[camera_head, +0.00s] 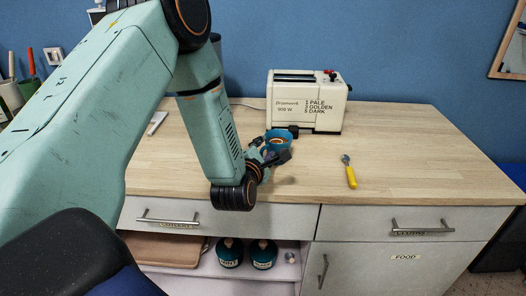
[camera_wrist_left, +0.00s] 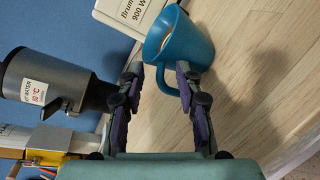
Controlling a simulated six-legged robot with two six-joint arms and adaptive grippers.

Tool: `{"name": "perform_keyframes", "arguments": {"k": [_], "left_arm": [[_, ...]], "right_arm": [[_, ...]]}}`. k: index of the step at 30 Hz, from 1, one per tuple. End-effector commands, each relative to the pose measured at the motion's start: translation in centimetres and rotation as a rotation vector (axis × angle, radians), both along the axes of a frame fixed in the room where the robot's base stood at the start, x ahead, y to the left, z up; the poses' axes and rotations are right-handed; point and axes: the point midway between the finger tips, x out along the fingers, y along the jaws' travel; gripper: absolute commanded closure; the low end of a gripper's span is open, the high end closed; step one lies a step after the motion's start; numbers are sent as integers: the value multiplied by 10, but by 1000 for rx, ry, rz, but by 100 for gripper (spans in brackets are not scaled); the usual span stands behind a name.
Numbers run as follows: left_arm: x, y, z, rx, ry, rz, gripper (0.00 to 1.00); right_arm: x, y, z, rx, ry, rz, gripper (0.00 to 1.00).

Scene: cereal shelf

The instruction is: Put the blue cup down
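The blue cup (camera_head: 279,136) is on or just above the wooden counter, in front of the toaster; I cannot tell whether its base touches. In the left wrist view the cup (camera_wrist_left: 190,42) has its mouth toward the upper left, something orange-brown inside, and its handle pointing back at my gripper. My left gripper (camera_head: 277,156) is beside the cup. Its fingers (camera_wrist_left: 158,72) are apart, with the handle between them close to the right-hand finger and a gap at the left-hand finger. The far side of the cup is hidden. My right gripper is not in view.
The cream toaster (camera_head: 308,103) stands behind the cup. A yellow-handled tool (camera_head: 350,176) lies to the right on the counter (camera_head: 420,150), which is otherwise clear there. A grey kettle-like vessel (camera_wrist_left: 50,82) stands left in the wrist view. Drawers with handles (camera_head: 168,221) face the front.

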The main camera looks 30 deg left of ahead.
Motion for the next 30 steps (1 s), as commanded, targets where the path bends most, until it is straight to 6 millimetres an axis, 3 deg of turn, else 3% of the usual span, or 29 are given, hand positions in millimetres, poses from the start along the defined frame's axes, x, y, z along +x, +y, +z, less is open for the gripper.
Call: {"name": "perform_keyframes", "arguments": {"k": [5,21,30], "left_arm": [[-8,-3,4,-1,0,0,65],[-97,-34,22,-1,3,-1,65],[-111,-38,26,1,1,-1,65]], "right_arm": [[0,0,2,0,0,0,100],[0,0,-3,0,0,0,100],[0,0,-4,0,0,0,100]]}}
